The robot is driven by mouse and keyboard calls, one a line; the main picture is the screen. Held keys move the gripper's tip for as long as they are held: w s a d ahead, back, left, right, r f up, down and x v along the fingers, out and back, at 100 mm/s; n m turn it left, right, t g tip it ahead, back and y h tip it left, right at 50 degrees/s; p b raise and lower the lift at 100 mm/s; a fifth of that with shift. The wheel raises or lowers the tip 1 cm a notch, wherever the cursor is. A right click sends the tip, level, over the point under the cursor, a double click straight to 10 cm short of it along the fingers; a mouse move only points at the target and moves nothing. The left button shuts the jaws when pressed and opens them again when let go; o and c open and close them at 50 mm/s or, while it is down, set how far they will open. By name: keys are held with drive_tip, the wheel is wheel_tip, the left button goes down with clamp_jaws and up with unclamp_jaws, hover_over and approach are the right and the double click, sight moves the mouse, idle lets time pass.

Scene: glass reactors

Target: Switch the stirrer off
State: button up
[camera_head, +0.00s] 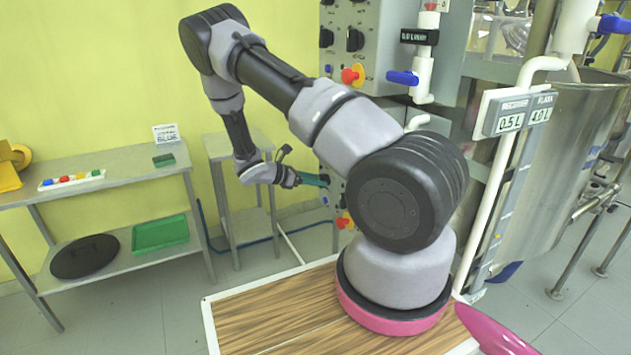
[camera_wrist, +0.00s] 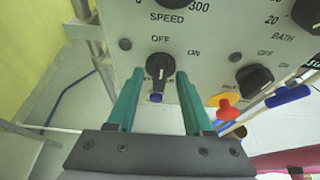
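In the head view my gripper (camera_head: 315,180) reaches the panel's left side, and the knob is not clearly seen there.
A second OFF/ON knob (camera_wrist: 254,79) for the bath, a red knob on an orange base (camera_wrist: 225,106) and a blue handle (camera_wrist: 288,95) lie to the right.

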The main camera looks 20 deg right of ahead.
drive_tip(key=v, duration=1)
drive_tip(key=shift+a, duration=0.4)
drive_tip(key=shift+r, duration=0.1)
drive_tip(key=shift+r, duration=0.1)
drive_tip(key=s+r+m+y, duration=0.5)
drive_tip(key=s+r+m, duration=0.15)
drive_tip(key=r, duration=0.55)
drive_tip(key=s+r+m+y, duration=0.5)
drive_tip(key=s+r+m, duration=0.15)
drive_tip(key=r, duration=0.45)
drive_tip(key=s+a+r+m+t+y, duration=0.2)
drive_tip(key=s+r+m+t, duration=0.1)
drive_tip(key=s+r+m, duration=0.2)
drive_tip(key=s+a+r+m+t+y, duration=0.3)
drive_tip(key=s+r+m, duration=0.1)
drive_tip(key=s+r, duration=0.4)
drive_tip(key=shift+s+r+m+t, duration=0.3)
drive_tip(key=shift+r+m+t, duration=0.05)
drive_tip(key=shift+m+t, duration=0.05)
